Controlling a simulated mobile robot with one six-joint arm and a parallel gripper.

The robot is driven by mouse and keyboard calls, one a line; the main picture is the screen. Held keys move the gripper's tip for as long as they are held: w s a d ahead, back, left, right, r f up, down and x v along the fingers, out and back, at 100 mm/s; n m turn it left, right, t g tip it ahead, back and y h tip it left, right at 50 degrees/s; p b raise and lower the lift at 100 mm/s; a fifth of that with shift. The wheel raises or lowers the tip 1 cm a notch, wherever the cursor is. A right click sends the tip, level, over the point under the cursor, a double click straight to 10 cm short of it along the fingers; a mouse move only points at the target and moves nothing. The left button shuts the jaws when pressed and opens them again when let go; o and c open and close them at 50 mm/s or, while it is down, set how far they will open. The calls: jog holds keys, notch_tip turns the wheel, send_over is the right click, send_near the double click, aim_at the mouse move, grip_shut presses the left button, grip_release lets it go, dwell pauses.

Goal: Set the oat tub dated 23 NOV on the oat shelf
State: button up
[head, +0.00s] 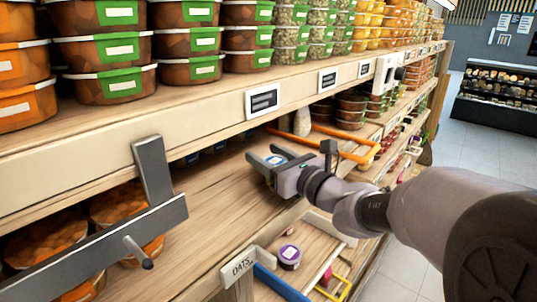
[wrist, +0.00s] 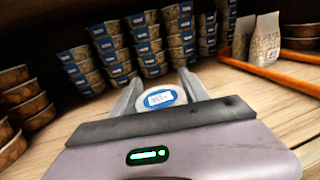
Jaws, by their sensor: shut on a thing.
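My gripper (head: 270,164) reaches over the middle wooden shelf (head: 215,195) and is shut on a small round tub (head: 276,160). In the wrist view the tub's lid (wrist: 160,98) shows between my two fingers (wrist: 165,90); it has a blue rim and a white label whose marks I cannot read for sure. The tub's sides are hidden by my gripper, and I cannot tell whether it touches the shelf. Several stacked tubs with blue labels (wrist: 112,52) stand deeper on this shelf. A sign reading OATS (head: 240,266) is on the shelf edge at the bottom.
Brown tubs (wrist: 25,98) stand at the left. A grey metal bracket (head: 150,175) juts out at the front left. A purple-lidded tub (head: 289,254) sits on a lower shelf. Bare wood surrounds my gripper.

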jog(key=o, duration=1.4)
jog(key=shift+w, duration=0.1)
jog(key=shift+r+p, duration=0.25)
jog(key=shift+p, duration=0.1)
jog(key=b+v, duration=0.2)
jog(key=v, duration=1)
jog(key=shift+f+b, duration=0.1)
jog(key=shift+b, duration=0.2)
